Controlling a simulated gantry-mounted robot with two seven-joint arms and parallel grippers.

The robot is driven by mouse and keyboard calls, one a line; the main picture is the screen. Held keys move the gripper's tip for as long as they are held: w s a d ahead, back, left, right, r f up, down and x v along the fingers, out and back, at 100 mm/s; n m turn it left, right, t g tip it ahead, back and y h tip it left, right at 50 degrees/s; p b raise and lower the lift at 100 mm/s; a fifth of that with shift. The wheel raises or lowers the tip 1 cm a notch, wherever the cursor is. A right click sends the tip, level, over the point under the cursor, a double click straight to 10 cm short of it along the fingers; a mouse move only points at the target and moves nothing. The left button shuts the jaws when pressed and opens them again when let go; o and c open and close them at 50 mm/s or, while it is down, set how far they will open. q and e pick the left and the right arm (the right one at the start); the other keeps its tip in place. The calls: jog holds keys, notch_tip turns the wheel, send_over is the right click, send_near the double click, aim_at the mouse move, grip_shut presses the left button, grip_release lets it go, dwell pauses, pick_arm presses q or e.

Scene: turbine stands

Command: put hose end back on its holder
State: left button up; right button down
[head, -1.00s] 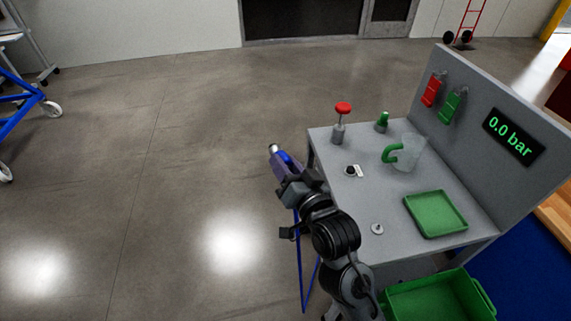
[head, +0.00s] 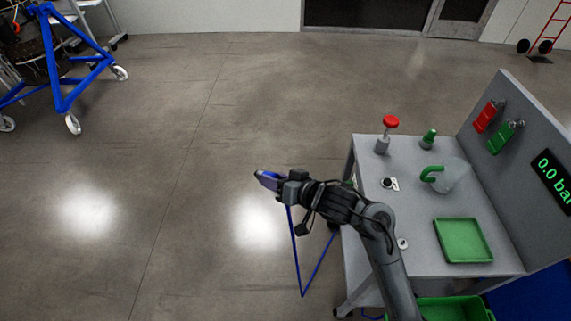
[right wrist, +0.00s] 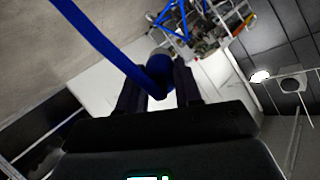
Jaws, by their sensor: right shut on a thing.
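The blue hose end (head: 267,180) is held in my right gripper (head: 282,186), which is shut on it. It points left, out over the open floor beside the bench. The blue hose (head: 293,240) hangs below in a long loop. In the right wrist view the hose end (right wrist: 160,64) sits between the two dark fingers (right wrist: 158,90), with the blue hose (right wrist: 95,35) running to the upper left. I cannot make out the hose end's holder for certain. My left gripper is not in view.
A grey bench (head: 420,215) at the right bears a red-topped valve (head: 390,123), a jug (head: 452,176) and a green tray (head: 463,241). A blue-framed stand (head: 72,85) on casters is at the upper left. The floor between is clear.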

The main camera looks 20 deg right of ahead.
jog(key=s+d+f+n+g+h+p, duration=0.2)
jog(key=s+d+f+n+g+p, duration=0.4)
jog(key=d+f+n+g+p, duration=0.45)
jog(key=s+d+f+n+h+p, duration=0.1)
jog(key=s+d, duration=0.3)
jog(key=d, duration=0.4)
jog(key=s+d+f+n+h+p, duration=0.1)
jog(key=s+d+n+h+p, duration=0.1)
jog(key=d, duration=0.6)
jog(key=s+d+f+n+g+h+p, duration=0.1)
jog(key=s+d+n+h+p, duration=0.1)
jog(key=s+d, duration=0.5)
jog(key=shift+s+d+n+p, duration=0.25)
jog(key=shift+d+n+p, duration=0.35)
jog(key=shift+p, duration=0.7)
jog(key=shift+f+b, duration=0.55)
jog(key=shift+f, duration=0.2)
jog(key=shift+r, duration=0.1)
jog(key=shift+d+r+p, duration=0.1)
jog(key=shift+r+p, duration=0.05)
jog(key=shift+p, duration=0.2)
